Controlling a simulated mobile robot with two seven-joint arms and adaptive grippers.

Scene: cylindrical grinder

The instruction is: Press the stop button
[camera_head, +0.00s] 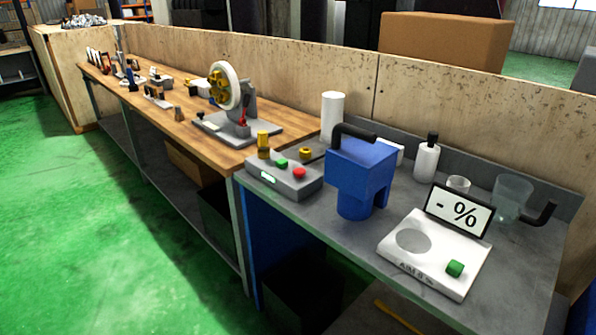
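A grey control box (285,180) stands on the grey bench top near its left front corner. It carries a red button (300,173) on its right side and a green button (281,162) to the left of it. A small lit display (268,178) is on the box's front left. The red button is in plain sight with nothing touching it. Neither of my grippers is in view.
A blue machine with a black handle (361,175) stands right of the box. A white device (430,265) with a "- %" display is further right. Bottles and clear cups stand behind. A wheel machine (235,100) is on the wooden bench. Green floor (120,230) is clear in front.

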